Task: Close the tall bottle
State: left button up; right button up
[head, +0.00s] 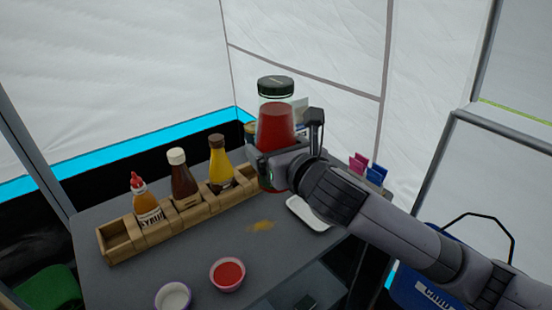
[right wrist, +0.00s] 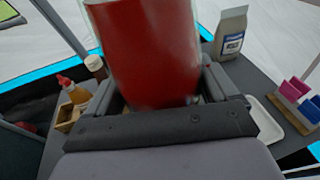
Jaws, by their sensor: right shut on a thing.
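The tall bottle (head: 276,122) is clear with red contents and has a dark lid (head: 276,85) on its top. It looks upright in the head view. My right gripper (head: 268,168) is shut on the lower part of the bottle, above the right end of the wooden rack. In the right wrist view the bottle's red body (right wrist: 148,50) fills the middle between the fingers (right wrist: 155,97), and its top is out of frame. Whether the lid is fully seated cannot be told. My left gripper is not in view.
A wooden rack (head: 118,240) holds a red-capped bottle (head: 146,203), a brown bottle (head: 183,178) and a yellow bottle (head: 220,165). Two small bowls, one with red sauce (head: 228,274) and one pale (head: 173,297), stand in front. A white tray (head: 308,214) lies right; a paper bag (right wrist: 230,33) stands behind.

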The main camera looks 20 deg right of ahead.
notch_tip(320, 180, down, 13)
jog(key=b, duration=0.2)
jog(key=shift+b, duration=0.3)
jog(key=shift+r, duration=0.1)
notch_tip(320, 180, down, 4)
jog(key=shift+f+b, duration=0.1)
jog(key=shift+b, duration=0.55)
jog(key=shift+f, duration=0.2)
jog(key=o, duration=1.9)
jog(key=shift+f, duration=0.25)
jog(key=shift+c, duration=0.2)
jog(key=shift+r, duration=0.1)
